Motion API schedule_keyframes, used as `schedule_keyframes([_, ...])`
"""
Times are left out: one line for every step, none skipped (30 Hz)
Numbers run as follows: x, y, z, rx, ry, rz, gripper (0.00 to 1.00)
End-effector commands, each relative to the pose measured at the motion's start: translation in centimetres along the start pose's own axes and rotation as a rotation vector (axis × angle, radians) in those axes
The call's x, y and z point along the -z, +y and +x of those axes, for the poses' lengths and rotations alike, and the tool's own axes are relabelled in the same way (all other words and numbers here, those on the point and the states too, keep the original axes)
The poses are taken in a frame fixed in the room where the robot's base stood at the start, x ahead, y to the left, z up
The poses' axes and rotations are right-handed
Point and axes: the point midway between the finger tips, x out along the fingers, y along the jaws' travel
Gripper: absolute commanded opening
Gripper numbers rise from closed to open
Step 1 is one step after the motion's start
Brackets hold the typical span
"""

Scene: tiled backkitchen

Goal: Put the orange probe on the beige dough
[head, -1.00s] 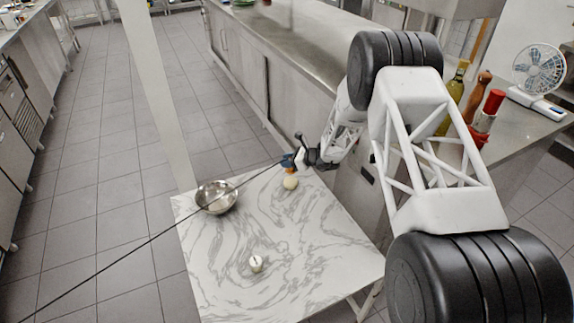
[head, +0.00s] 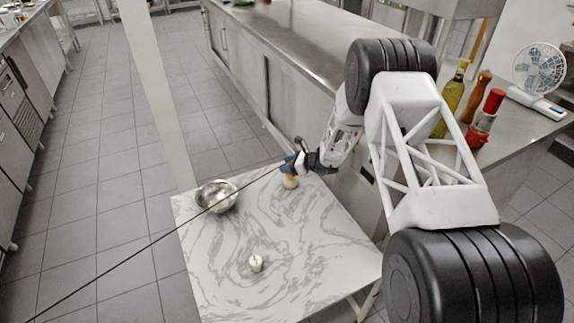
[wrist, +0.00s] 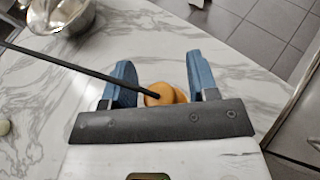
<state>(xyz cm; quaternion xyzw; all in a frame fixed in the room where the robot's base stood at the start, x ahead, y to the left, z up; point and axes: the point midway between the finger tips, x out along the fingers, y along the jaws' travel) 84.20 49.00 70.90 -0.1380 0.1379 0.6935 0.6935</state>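A metal bowl (head: 217,194) stands at the table's back left. A small white round object (head: 256,263) sits nearer the front. A thin dark rod or cable (head: 130,254) crosses the view to the gripper. The marble table (head: 320,255) is otherwise clear.

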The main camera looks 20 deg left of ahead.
Motion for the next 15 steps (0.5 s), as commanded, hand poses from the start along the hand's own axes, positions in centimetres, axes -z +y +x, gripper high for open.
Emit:
schedule_keyframes([0.0,0.0,0.0,0.000,0.000,0.000,0.54])
schedule_keyframes([0.0,0.0,0.0,0.000,0.000,0.000,0.54])
schedule_keyframes([0.0,0.0,0.0,0.000,0.000,0.000,0.54])
schedule_keyframes([0.0,0.0,0.0,0.000,0.000,0.000,0.54])
schedule_keyframes([0.0,0.0,0.0,0.000,0.000,0.000,0.54])
schedule_keyframes([-0.1,0.0,-0.1,0.000,0.000,0.000,0.54])
schedule_keyframes([-0.2,0.0,-0.1,0.000,0.000,0.000,0.54])
schedule_keyframes([-0.3,0.0,-0.1,0.000,0.000,0.000,0.54])
schedule_keyframes([-0.3,0.0,-0.3,0.000,0.000,0.000,0.54])
schedule_keyframes([-0.3,0.0,-0.5,0.001,0.000,0.000,0.54])
schedule_keyframes([-0.3,0.0,-0.7,0.001,0.000,0.000,0.54])
schedule_keyframes([-0.3,0.0,-1.0,0.001,0.000,0.000,0.54])
schedule_keyframes([-0.3,0.0,-1.3,0.001,0.000,0.000,0.54])
schedule_keyframes([-0.3,0.0,-1.6,0.001,0.000,0.000,0.54])
schedule_keyframes([-0.3,0.0,-2.0,0.001,0.000,0.000,0.54])
